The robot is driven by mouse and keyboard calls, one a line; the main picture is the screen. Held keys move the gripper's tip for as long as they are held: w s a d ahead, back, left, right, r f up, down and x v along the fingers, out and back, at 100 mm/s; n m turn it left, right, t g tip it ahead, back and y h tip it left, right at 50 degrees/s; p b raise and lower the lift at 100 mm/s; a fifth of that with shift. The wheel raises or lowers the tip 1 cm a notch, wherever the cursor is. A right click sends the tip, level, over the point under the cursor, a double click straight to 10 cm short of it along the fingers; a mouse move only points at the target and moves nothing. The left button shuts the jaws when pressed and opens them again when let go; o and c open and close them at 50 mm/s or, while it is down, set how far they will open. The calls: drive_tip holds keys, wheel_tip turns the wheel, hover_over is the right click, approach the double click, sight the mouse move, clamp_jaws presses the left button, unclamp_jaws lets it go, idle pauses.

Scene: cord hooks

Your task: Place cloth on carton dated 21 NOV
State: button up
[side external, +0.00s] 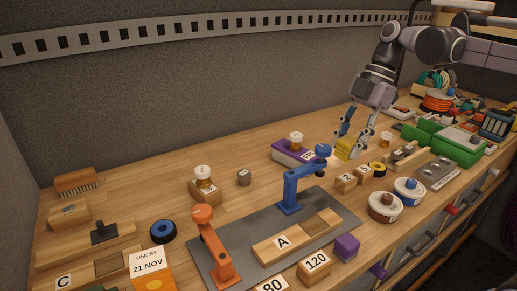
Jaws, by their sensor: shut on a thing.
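The carton (149,271) is orange with a white label reading "USE BY 21 NOV". It stands at the front left of the bench, cut off by the bottom edge of the view. My gripper (351,142) is at the right of the middle, pointing down, far from the carton. It is shut on a small yellow piece (347,149), which looks like the folded cloth. The fingers hide part of it, and I cannot tell whether it touches the bench.
A blue hook post (290,190) and an orange hook post (217,249) rise from a grey mat (328,204) between my gripper and the carton. A purple box (291,153) stands left of my gripper. Small numbered blocks (346,182) and round tins (386,207) lie in front.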

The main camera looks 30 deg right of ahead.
drive_tip(key=w+a+r, duration=0.1)
drive_tip(key=w+a, duration=0.2)
drive_tip(key=a, duration=0.4)
drive_tip(key=w+a+r, duration=0.2)
drive_tip(key=a, duration=0.5)
hover_over(137, 265)
drive_tip(key=d, duration=0.3)
drive_tip(key=f, duration=0.4)
drive_tip(key=shift+w+a, duration=0.1)
drive_tip(key=shift+a, duration=0.1)
drive_tip(key=shift+a+f, duration=0.4)
drive_tip(key=shift+a, duration=0.05)
drive_tip(key=shift+f, duration=1.95)
drive_tip(key=shift+f, duration=0.1)
drive_tip(key=o, duration=1.1)
drive_tip(key=shift+o, duration=0.2)
